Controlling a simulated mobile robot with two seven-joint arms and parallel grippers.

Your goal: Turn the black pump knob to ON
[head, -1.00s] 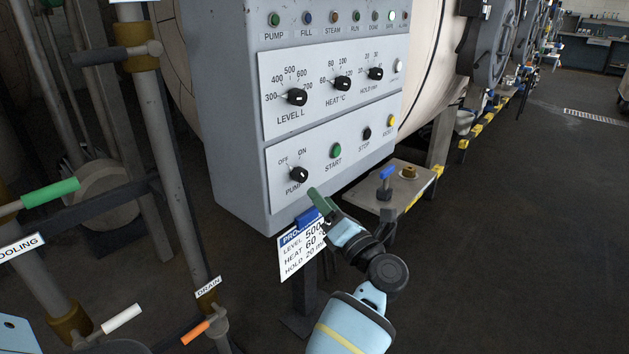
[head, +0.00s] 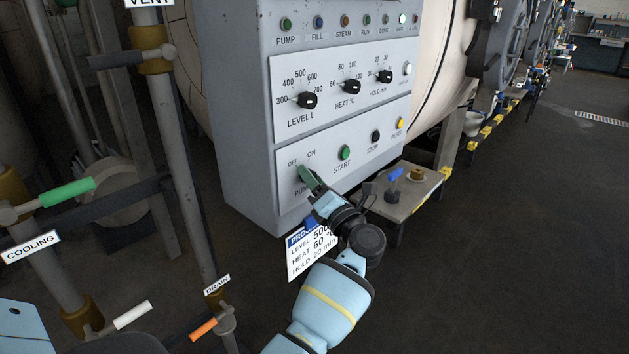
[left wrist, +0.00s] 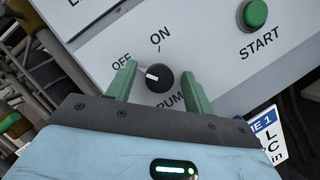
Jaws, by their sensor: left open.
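The black pump knob (left wrist: 159,78) is on the lower white panel, with its white pointer mark turned to the left, toward the OFF label (left wrist: 121,60). The ON label (left wrist: 160,37) is above the knob. My left gripper (left wrist: 159,69) is open, with one green finger on each side of the knob; I cannot tell whether either finger touches it. In the head view my left gripper (head: 308,180) is in front of the pump knob and hides most of it. My right gripper is not in view.
The green START button (head: 345,152), black STOP button (head: 375,136) and yellow RESET button (head: 400,123) sit right of the knob. Level, heat and hold knobs are above. A programme card (head: 308,256) hangs below the panel. Pipes with valve handles stand left.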

